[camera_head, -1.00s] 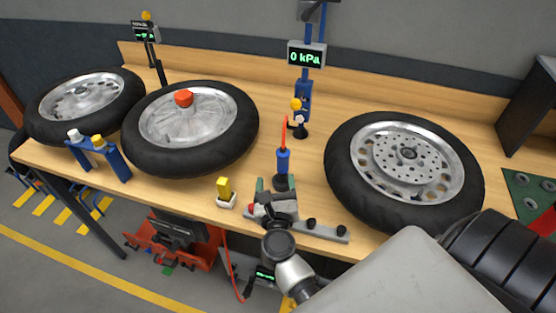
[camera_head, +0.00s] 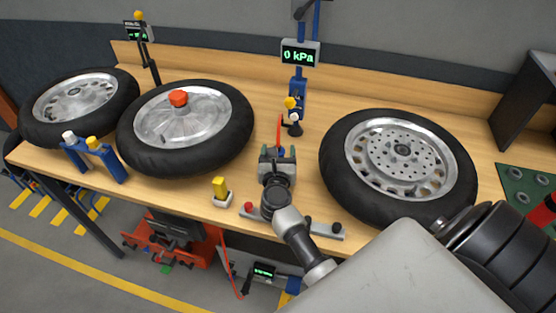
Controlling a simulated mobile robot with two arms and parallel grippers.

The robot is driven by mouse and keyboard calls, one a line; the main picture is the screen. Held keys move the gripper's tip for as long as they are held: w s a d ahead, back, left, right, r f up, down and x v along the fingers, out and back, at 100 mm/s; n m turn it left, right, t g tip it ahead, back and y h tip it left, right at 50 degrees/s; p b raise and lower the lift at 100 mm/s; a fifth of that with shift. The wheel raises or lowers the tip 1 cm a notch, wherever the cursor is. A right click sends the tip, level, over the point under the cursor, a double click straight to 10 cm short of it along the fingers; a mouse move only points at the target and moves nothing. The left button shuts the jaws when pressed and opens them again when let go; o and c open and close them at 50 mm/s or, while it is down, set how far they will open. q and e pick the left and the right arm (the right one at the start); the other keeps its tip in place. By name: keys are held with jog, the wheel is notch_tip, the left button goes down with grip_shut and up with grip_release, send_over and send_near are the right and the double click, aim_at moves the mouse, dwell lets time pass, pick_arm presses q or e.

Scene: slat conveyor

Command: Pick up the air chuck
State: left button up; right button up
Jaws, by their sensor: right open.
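The air chuck (camera_head: 281,149) is a small blue tool standing upright on the bench, with a red hose (camera_head: 279,128) rising from its top. Its lower part is hidden behind my right gripper. My right gripper (camera_head: 278,151) is open, with one finger at the left of the chuck and the other at its right. I cannot tell whether the fingers touch it. My left gripper is not in view.
A tyred wheel (camera_head: 440,203) lies close on the right, and another (camera_head: 136,161) lies on the left. A 0 kPa display (camera_head: 300,54) stands behind.

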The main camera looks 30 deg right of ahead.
jog(key=shift+c, duration=0.2)
jog(key=c, duration=1)
jog(key=shift+r, duration=0.1)
